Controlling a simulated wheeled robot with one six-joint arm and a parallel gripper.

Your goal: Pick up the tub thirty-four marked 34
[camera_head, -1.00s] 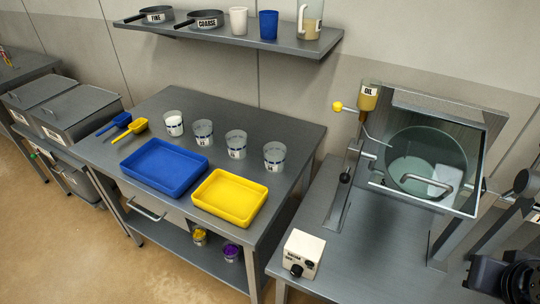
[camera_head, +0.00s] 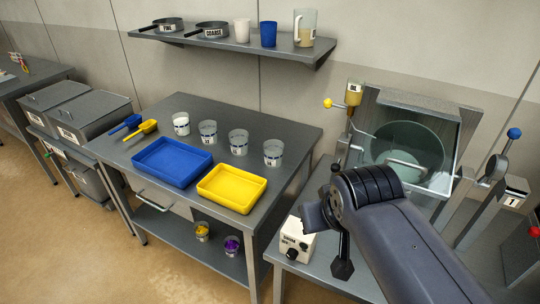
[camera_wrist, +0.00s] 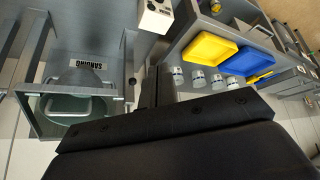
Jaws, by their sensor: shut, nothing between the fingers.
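Several clear tubs with blue-banded labels stand in a row on the steel table behind the trays. The rightmost tub (camera_head: 273,153) seems to be marked 34, but the print is too small to be sure. It also shows in the wrist view (camera_wrist: 178,76), at the left end of the row. My gripper (camera_head: 342,268) is shut and empty, to the right of the table and in front of the hood, well apart from the tubs. In the wrist view dark parts of my arm fill the lower middle.
A blue tray (camera_head: 172,162) and a yellow tray (camera_head: 231,188) lie in front of the tubs. A control box (camera_head: 296,240) and the glass-fronted hood (camera_head: 408,140) stand at the right. A wall shelf (camera_head: 235,42) with pans and cups hangs above.

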